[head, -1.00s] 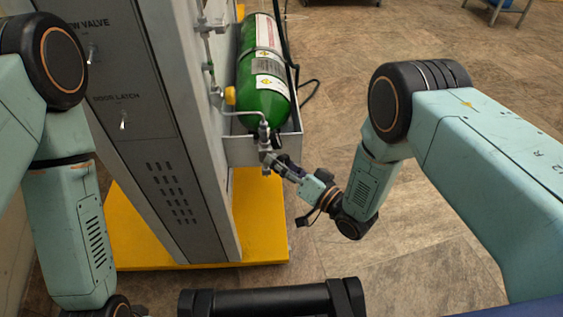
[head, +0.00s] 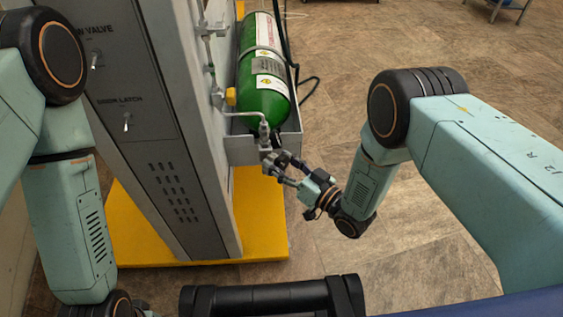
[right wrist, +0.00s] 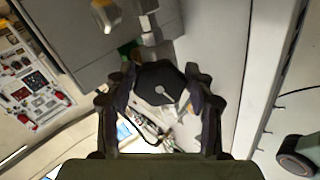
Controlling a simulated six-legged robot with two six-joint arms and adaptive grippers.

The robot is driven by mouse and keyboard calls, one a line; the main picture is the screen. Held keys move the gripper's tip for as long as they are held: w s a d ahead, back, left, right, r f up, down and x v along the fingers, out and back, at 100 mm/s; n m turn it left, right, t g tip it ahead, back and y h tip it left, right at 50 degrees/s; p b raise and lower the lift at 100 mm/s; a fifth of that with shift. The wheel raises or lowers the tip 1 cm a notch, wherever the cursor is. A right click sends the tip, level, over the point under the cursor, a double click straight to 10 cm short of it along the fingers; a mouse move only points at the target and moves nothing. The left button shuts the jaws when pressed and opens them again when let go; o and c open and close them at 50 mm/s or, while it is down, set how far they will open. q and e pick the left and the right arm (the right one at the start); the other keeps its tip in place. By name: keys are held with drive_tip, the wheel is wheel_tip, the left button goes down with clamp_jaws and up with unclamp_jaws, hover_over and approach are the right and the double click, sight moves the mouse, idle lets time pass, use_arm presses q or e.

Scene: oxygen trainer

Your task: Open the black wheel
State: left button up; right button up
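The black wheel (right wrist: 150,78) is a dark, many-sided knob with a pale pointer mark on its face, seen almost face-on in the right wrist view. My right gripper (right wrist: 160,85) has one finger on each side of it, and the fingertips appear to press on its rim. In the head view my right gripper (head: 283,168) is at the valve fitting below the green cylinder (head: 263,95), and its fingers mostly hide the wheel. My left arm shows at the left, but its gripper is out of view.
A grey cabinet (head: 160,150) with toggle switches stands left of the cylinder on a yellow base (head: 262,225). A grey bracket (head: 240,152) holds the cylinder, with thin pipes and a yellow knob (head: 231,96) beside it.

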drive_tip(key=shift+o, duration=1.3)
drive_tip(key=v, duration=1.2)
